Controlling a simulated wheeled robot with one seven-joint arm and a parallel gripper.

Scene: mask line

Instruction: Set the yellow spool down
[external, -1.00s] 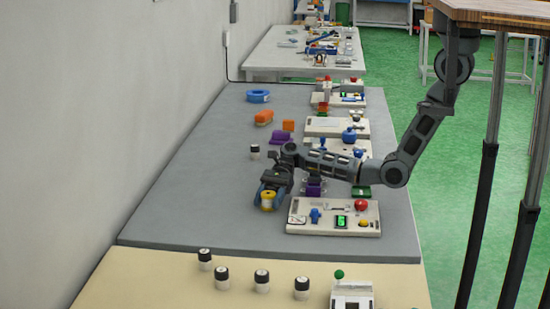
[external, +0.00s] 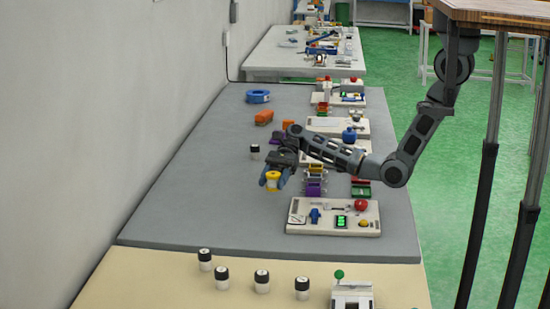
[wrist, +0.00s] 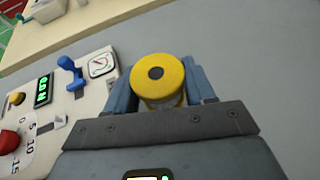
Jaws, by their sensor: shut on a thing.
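The yellow spool (external: 272,180) is between the fingers of my gripper (external: 275,179), over the grey table mat (external: 190,205). In the wrist view the spool (wrist: 159,80) shows its round yellow end with a dark centre hole. The blue-grey fingers of my gripper (wrist: 164,88) stand on both sides of it, shut on it. The spool looks upright and appears raised above the mat. Its lower part is partly hidden in the wrist view.
A white panel (external: 300,222) with a gauge, blue lever, green display and red knob lies in front, right of the spool. The mat's left part is mostly clear.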

